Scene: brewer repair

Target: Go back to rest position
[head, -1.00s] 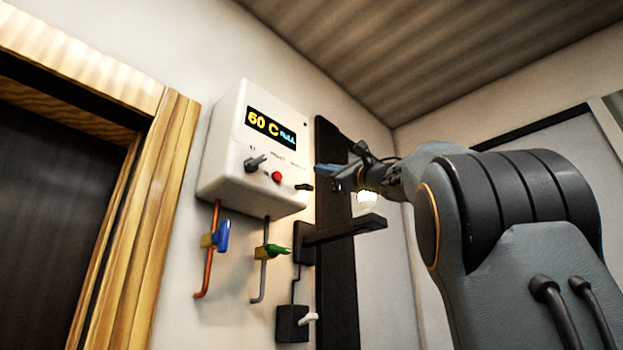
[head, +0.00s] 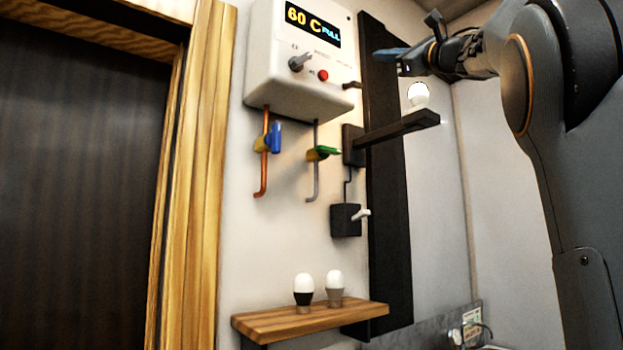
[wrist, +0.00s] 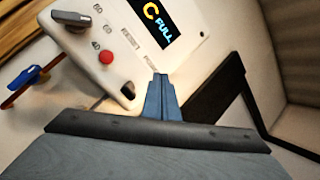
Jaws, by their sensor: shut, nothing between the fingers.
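My gripper (head: 392,54) is at the upper right in the head view, to the right of the white brewer box (head: 290,85). Its blue fingers are shut with nothing between them. In the wrist view my gripper (wrist: 161,80) points at the lower right part of the box (wrist: 120,30), near a dark lever (wrist: 128,90). I cannot tell whether the fingertips touch the box. The box display (head: 313,24) reads 60 C FULL. A grey knob (head: 300,62) and a red button (head: 323,75) sit on its front.
A dark bracket (head: 395,130) holds a lit bulb (head: 418,95) below my arm. Blue (head: 275,137) and green (head: 325,151) valve handles hang under the box. A switch box (head: 346,220) is on the wall. Two bulbs (head: 303,287) stand on a wooden shelf (head: 275,322). A wooden door frame (head: 210,180) is left.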

